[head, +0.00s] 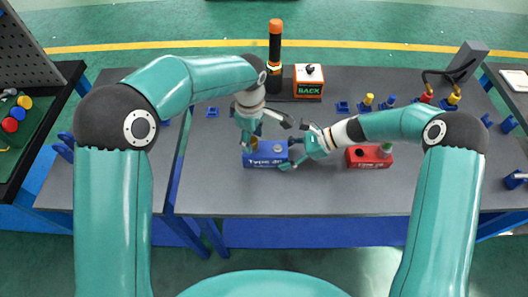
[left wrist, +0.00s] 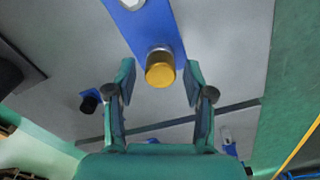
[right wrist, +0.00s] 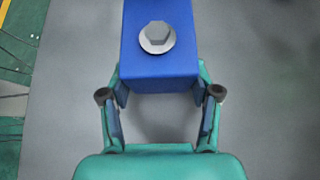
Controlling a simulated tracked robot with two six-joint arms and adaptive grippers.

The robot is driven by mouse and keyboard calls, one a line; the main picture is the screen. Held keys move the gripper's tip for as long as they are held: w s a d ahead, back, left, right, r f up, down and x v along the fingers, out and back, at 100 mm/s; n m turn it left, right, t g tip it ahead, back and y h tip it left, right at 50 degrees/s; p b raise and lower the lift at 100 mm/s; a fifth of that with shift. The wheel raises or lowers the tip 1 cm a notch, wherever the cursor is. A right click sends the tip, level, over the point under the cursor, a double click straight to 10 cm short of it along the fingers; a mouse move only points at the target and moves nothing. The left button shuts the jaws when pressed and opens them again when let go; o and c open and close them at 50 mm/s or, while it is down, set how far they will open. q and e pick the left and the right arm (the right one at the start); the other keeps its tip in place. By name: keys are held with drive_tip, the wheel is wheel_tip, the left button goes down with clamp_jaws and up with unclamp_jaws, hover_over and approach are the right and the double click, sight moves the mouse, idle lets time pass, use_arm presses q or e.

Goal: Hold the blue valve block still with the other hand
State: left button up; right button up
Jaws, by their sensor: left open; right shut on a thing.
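The blue valve block (head: 262,161) lies on the grey table, with lettering on its front. A yellow cap (left wrist: 160,70) stands at one end of it and a grey hex bolt (right wrist: 157,36) at the other. My right gripper (right wrist: 160,92) is shut on the bolt end of the block (right wrist: 160,70), one finger on each side. In the head view my right gripper (head: 291,152) reaches it from the right. My left gripper (left wrist: 160,82) is open above the block, its fingers apart on both sides of the yellow cap. In the head view its fingertips are partly hidden.
A red valve block (head: 353,158) lies to the right. A black and orange cylinder (head: 275,42) and a small lettered box (head: 308,88) stand at the back. Small yellow and blue parts (head: 367,102) sit at the back right. The table front is clear.

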use_arm(q)
drive_tip(key=m, duration=0.4)
drive_tip(key=shift+m, duration=0.3)
drive_tip(key=m, duration=0.9)
drive_tip(key=shift+m, duration=0.4)
drive_tip(key=m, duration=0.4)
drive_tip(key=shift+m, duration=0.4)
clamp_jaws()
drive_tip(key=shift+r, duration=0.1)
